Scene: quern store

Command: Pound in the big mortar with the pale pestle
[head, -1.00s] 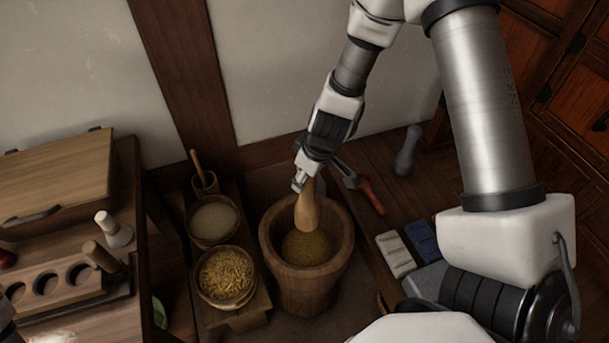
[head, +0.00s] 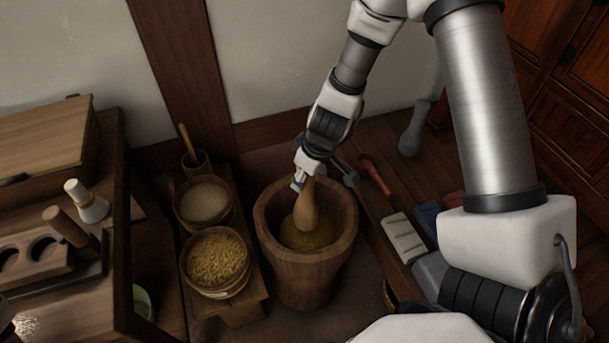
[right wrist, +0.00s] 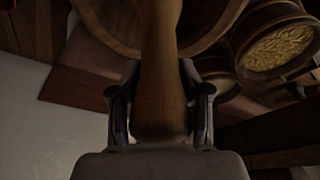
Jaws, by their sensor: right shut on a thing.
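The pale wooden pestle (head: 308,208) is held upright, its thick end down inside the big wooden mortar (head: 303,275). Its lower end is at the yellowish-brown grain (head: 300,238) in the bowl; whether it presses in I cannot tell. My right gripper (head: 305,181) is shut on the pestle's upper part, above the rim. In the right wrist view the pestle (right wrist: 160,60) runs up from between the two fingers of the gripper (right wrist: 161,100) into the mortar (right wrist: 205,22). My left gripper is not clearly visible.
Left of the mortar stand a tub of yellow grain (head: 217,262), a tub of pale grain (head: 205,202) and a small cup with a stick (head: 195,162). Right of it lie a red-handled tool (head: 374,175), a pale block (head: 403,238) and a grey pestle-like thing (head: 413,130).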

